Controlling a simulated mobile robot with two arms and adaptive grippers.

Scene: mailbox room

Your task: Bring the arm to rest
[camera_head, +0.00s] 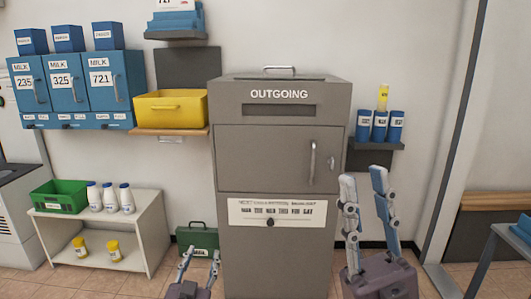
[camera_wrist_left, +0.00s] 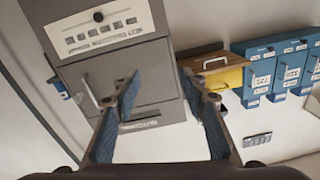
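My left gripper (camera_head: 203,253) is low in the head view, in front of the left side of the grey OUTGOING mailbox (camera_head: 260,160). In the left wrist view the same gripper (camera_wrist_left: 162,82) has its fingers spread with nothing between them; the mailbox (camera_wrist_left: 150,62) shows tilted beyond. My right gripper (camera_head: 363,175) points up in front of the mailbox's right edge. Its two fingers stand apart with nothing seen between them. The mailbox door (camera_head: 265,160) looks shut. I cannot judge the exact gap between either gripper and the mailbox.
A low white shelf (camera_head: 150,225) with a green crate (camera_head: 58,197) and bottles stands left. A green case (camera_head: 198,240) is on the floor behind my left gripper. A yellow bin (camera_head: 171,109) and blue lockers (camera_head: 68,88) are on the wall. A blue-grey table (camera_head: 505,240) stands right.

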